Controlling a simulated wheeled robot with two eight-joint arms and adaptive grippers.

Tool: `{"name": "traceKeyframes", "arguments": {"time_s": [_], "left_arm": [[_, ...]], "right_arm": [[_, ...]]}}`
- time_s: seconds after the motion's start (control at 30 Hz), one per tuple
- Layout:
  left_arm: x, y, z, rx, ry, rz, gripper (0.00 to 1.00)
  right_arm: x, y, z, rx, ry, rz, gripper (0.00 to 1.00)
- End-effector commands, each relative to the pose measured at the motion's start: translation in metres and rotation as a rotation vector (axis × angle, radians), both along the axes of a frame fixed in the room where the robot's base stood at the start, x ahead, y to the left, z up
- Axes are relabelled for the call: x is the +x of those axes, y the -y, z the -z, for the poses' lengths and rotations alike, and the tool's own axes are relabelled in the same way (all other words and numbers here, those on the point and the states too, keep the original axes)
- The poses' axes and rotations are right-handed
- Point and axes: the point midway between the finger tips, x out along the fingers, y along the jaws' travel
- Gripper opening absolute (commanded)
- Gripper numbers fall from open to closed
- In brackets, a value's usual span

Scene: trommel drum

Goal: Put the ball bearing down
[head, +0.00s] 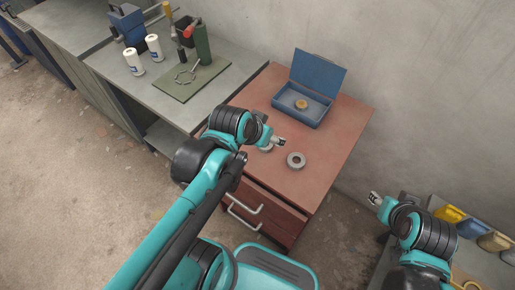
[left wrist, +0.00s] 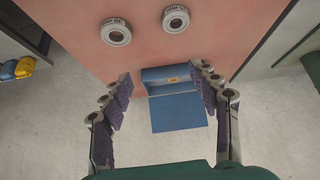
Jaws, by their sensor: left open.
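One grey ring-shaped ball bearing (head: 296,160) lies flat on the red-brown cabinet top (head: 335,140). A second bearing (head: 267,148) lies just left of it, partly hidden by my left gripper (head: 279,141). In the left wrist view both bearings, one at the left (left wrist: 116,32) and one at the right (left wrist: 175,18), lie apart from each other near the top edge. My left gripper (left wrist: 163,88) is open and empty above the cabinet, its fingers spread and touching neither bearing. My right gripper (head: 374,198) is off to the right, small and away from the cabinet.
An open blue box (head: 302,113) with a small brass-coloured item (head: 302,104) inside stands at the cabinet's back. A grey bench (head: 150,85) on the left holds white containers and a green mat (head: 190,82). The cabinet's right side is clear.

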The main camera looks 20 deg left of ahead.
Motion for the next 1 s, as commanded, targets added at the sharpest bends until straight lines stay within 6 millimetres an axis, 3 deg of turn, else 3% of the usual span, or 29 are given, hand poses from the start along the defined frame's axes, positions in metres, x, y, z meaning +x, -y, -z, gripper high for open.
{"name": "traceKeyframes", "arguments": {"time_s": [0.03,0.1,0.27,1.0], "left_arm": [[-0.017,0.0,0.003,0.005,-0.001,-0.026,0.61],[-0.033,-0.003,0.007,0.01,0.0,-0.064,0.61],[-0.052,-0.007,0.013,0.014,0.005,-0.116,0.61],[-0.054,-0.008,0.014,0.014,0.006,-0.125,0.61]], "right_arm": [[0.0,0.0,0.0,0.0,0.0,0.0,0.41],[0.0,0.0,0.0,0.0,0.0,0.0,0.41],[0.0,0.0,0.0,0.0,0.0,0.0,0.41],[0.0,0.0,0.0,0.0,0.0,0.0,0.41]]}}
